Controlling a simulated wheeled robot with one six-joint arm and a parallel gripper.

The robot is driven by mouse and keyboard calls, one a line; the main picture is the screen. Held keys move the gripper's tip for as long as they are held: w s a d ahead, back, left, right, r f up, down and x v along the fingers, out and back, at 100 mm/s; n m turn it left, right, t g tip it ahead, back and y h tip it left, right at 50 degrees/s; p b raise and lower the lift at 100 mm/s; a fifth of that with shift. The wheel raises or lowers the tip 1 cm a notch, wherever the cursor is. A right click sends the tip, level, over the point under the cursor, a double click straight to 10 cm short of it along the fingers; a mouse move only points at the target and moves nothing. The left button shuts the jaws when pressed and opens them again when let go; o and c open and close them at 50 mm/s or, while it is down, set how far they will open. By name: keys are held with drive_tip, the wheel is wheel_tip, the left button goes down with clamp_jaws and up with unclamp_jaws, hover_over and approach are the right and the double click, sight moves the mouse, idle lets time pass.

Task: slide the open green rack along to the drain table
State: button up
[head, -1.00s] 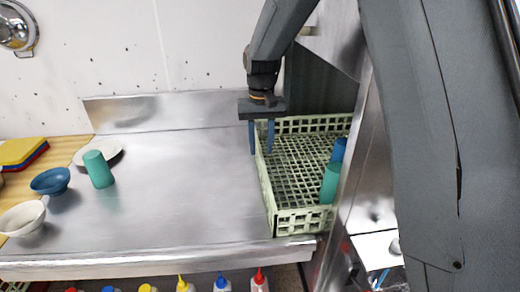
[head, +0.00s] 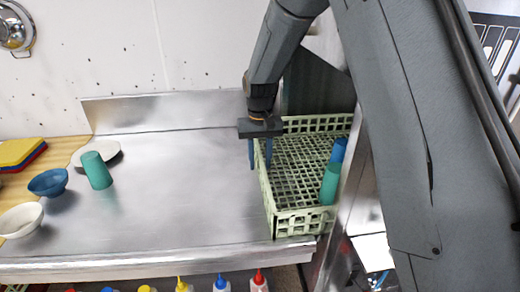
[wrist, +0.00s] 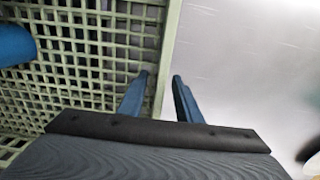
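The open green rack (head: 297,225) sits at the right end of the steel drain table (head: 165,200), beside the steel housing. A green cup (head: 330,184) and a blue cup (head: 338,151) stand in its right part. My gripper (head: 260,166) points down at the rack's left wall. In the wrist view my gripper (wrist: 161,78) has its two blue fingers apart, one on each side of the rack's rim (wrist: 170,35). A gap shows between fingers and rim, so it is open. The rack's far right side is partly hidden by my arm.
The table left of the rack is bare. At its left end are a teal cup (head: 96,170), a white plate (head: 110,149), a blue bowl (head: 48,182) and a white bowl (head: 20,220). Several coloured bottles (head: 221,284) stand below the front edge. A steel backsplash (head: 165,108) runs behind.

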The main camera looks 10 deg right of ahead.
drive_tip(key=shift+f, duration=1.35)
clamp_jaws()
idle(0.5)
